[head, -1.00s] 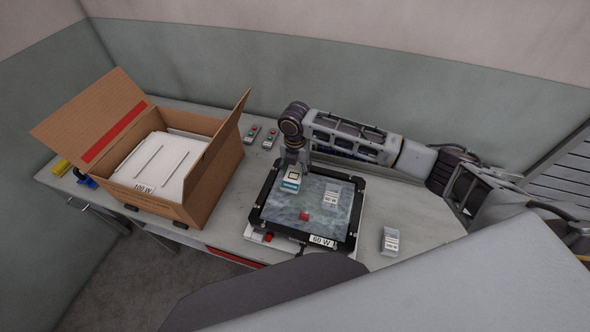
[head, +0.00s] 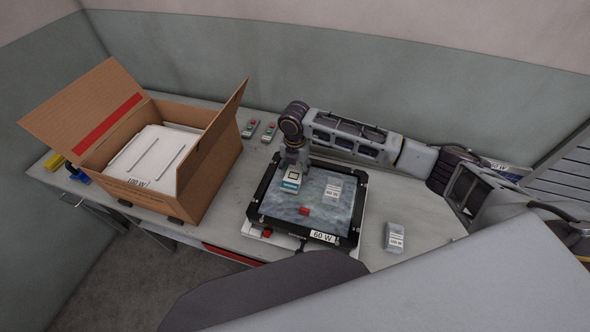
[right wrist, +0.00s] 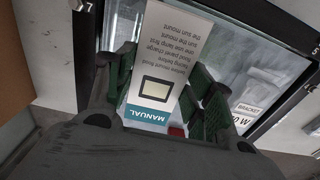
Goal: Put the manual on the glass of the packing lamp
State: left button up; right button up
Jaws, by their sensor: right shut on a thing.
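The manual (head: 291,180), a small white booklet with a teal band, is in my right gripper (head: 294,163), over the left part of the lamp glass (head: 322,212). In the right wrist view the manual (right wrist: 172,50) sits between the green fingers of the gripper (right wrist: 165,95), its printed side facing the camera. Whether it touches the glass I cannot tell. The lamp has a black frame (head: 357,207) and a 60 W label, and lies flat on the table. My left gripper is not in view.
A labelled bag (head: 333,190) and a small red piece (head: 304,211) show on the glass area. Another bag (head: 395,238) lies right of the lamp. An open carton (head: 207,165) holds a white 100 W unit (head: 150,155). Two button boxes (head: 268,131) stand behind.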

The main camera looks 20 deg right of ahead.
jog(key=shift+f, duration=0.95)
jog(key=o, duration=1.1)
jog(key=shift+c, duration=0.2)
notch_tip(320, 180, up, 12)
jog(key=shift+f, duration=0.1)
dwell(0.9)
